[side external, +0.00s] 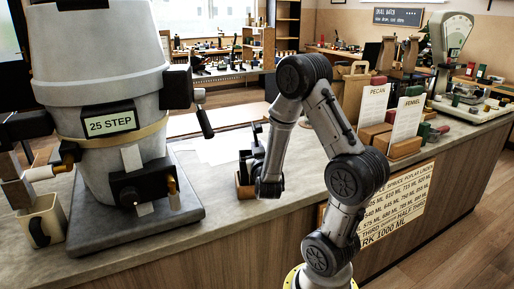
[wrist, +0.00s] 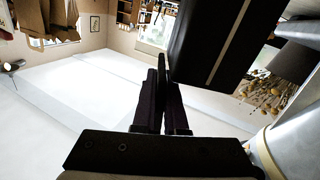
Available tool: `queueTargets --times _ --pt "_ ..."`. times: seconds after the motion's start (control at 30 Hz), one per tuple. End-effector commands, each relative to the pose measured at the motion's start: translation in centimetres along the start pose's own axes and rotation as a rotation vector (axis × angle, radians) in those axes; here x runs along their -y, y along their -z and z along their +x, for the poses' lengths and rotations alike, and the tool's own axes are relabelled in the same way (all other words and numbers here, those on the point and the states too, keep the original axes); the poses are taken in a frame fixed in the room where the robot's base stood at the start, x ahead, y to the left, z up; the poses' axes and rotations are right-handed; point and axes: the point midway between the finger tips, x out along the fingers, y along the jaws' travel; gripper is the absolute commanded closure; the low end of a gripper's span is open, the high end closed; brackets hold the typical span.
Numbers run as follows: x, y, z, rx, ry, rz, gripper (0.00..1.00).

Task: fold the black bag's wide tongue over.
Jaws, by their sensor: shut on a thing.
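In the wrist view my gripper (wrist: 161,88) has its two dark fingers drawn together, with a thin black edge between their tips. That edge looks like the black bag's tongue, seen nearly edge-on. A broad black panel with a pale stripe, which looks like the black bag (wrist: 208,38), stands just right of the fingertips. In the side external view my gripper (side external: 247,172) is low over the counter, right of the large grey vessel. The bag and its tongue cannot be told apart from the gripper there.
The grey vessel (side external: 100,75) marked 25 STEP stands on a dark base at left, with a cream mug (side external: 42,222) beside it. White sheets (side external: 215,155) lie on the counter. A paper bag (side external: 351,92), label cards (side external: 406,118) and a scale (side external: 448,45) stand to the right.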

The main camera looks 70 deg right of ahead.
Motion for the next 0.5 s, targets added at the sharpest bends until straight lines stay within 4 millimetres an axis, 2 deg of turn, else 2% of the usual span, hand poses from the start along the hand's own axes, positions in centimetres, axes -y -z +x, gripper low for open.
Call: queueTargets --times 0.27,0.5 --pt "0.23 0.01 -0.03 0.000 0.001 -0.076 1.00" --pt "0.66 0.05 -0.01 -0.001 0.001 -0.234 1.00"
